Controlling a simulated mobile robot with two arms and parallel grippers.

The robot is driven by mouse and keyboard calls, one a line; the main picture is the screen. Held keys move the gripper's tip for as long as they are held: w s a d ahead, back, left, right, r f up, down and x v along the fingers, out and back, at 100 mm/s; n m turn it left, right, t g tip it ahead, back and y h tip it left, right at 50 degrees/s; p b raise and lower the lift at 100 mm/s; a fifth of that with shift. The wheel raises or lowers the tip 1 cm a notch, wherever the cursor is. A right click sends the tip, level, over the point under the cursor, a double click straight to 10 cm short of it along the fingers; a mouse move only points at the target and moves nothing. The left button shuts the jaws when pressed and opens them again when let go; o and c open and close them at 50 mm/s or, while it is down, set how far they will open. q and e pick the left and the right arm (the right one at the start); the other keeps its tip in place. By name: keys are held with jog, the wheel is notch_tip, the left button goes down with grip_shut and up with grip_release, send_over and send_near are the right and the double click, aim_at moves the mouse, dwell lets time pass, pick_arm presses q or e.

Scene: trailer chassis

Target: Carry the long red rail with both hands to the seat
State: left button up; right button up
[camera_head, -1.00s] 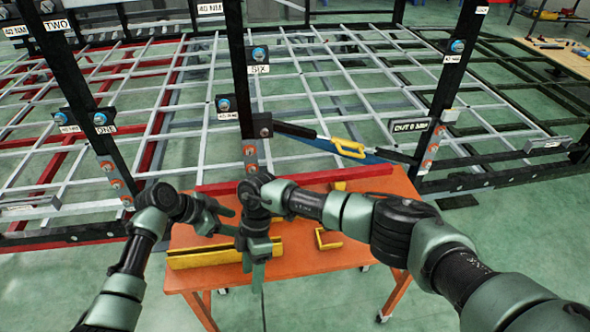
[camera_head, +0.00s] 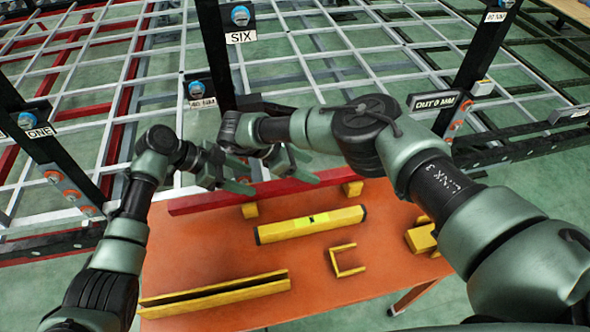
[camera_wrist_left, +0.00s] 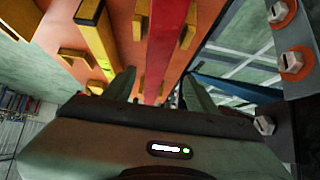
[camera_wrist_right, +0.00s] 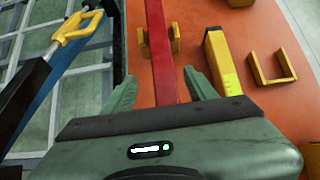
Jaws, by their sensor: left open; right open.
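The long red rail (camera_head: 295,187) lies along the far edge of the orange table, resting on small yellow blocks (camera_head: 250,210). My left gripper (camera_head: 238,184) is open above the rail's left part; in the left wrist view the rail (camera_wrist_left: 167,40) runs between its spread fingers. My right gripper (camera_head: 300,172) is open over the rail further right; the right wrist view shows the rail (camera_wrist_right: 160,50) between its fingers. Neither gripper is closed on it. I cannot tell which part of the chassis is the seat.
On the orange table (camera_head: 200,250) lie a yellow bar (camera_head: 310,224), a yellow channel (camera_head: 215,293), a yellow bracket (camera_head: 345,262) and a yellow block (camera_head: 421,238). Behind stand dark posts (camera_head: 213,55) labelled SIX and ONE, with a grey grid frame (camera_head: 330,65) beyond.

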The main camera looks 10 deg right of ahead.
aim_at(267, 185)
pick_arm(q)
jog(key=shift+w, duration=0.1)
pick_arm(e)
jog(key=shift+w, duration=0.2)
pick_arm(q)
jog(key=shift+s+r, duration=0.35)
jog(key=shift+s, duration=0.25)
pick_arm(e)
jog(key=shift+s+r, duration=0.4)
jog(key=shift+s, duration=0.25)
pick_arm(q)
jog(key=x, duration=0.7)
jog(key=shift+w, duration=0.2)
pick_arm(e)
jog(key=x, duration=0.7)
jog(key=shift+w, duration=0.2)
pick_arm(q)
jog(key=shift+d+f, duration=0.3)
jog(key=shift+f, duration=0.15)
pick_arm(e)
jog(key=shift+w+d+f, duration=0.1)
jog(key=shift+d+f, duration=0.25)
jog(key=shift+f, duration=0.1)
pick_arm(q)
grip_shut()
pick_arm(e)
grip_shut()
